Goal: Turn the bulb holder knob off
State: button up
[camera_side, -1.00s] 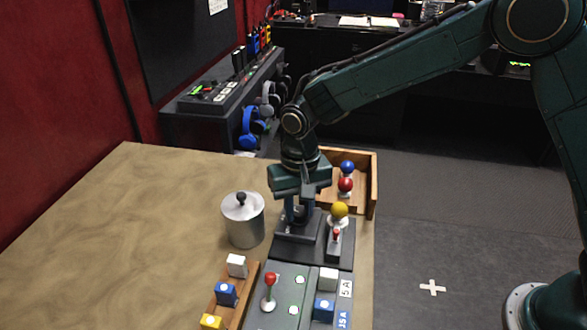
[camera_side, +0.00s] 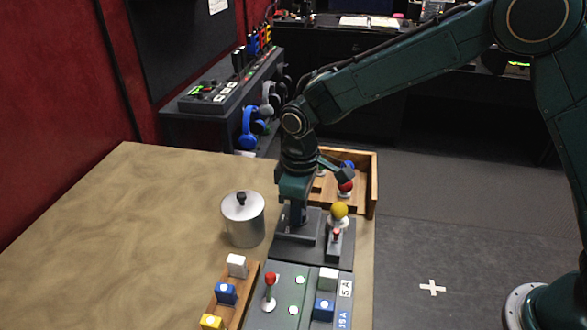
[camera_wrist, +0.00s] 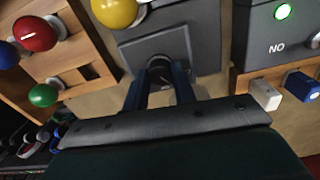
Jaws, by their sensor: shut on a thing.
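The bulb holder is a dark box (camera_side: 290,252) on the table, also at the top of the wrist view (camera_wrist: 205,28). A yellow bulb (camera_side: 339,210) stands at its right side, and the bulb shows in the wrist view (camera_wrist: 115,12). The holder's dark round knob (camera_wrist: 158,64) sits on a raised square block (camera_side: 296,238). My gripper (camera_side: 297,222) points straight down over this block. In the wrist view its two fingers (camera_wrist: 160,74) are shut on the knob, one on each side. The side view hides the knob behind the fingers.
A metal pot (camera_side: 243,222) with a lid stands close left of my gripper. A wooden box (camera_side: 374,185) with coloured bulbs is behind. In front are a grey panel (camera_side: 283,312) with a red-topped lever (camera_side: 270,290) and a wooden rack (camera_side: 234,316) of blocks.

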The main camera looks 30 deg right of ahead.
jog(key=n, duration=0.5)
jog(key=shift+n, duration=0.3)
dwell(0.4)
jog(key=o, duration=1)
jog(key=shift+r, duration=0.1)
notch_tip(320, 180, up, 14)
jog(key=shift+f, duration=0.15)
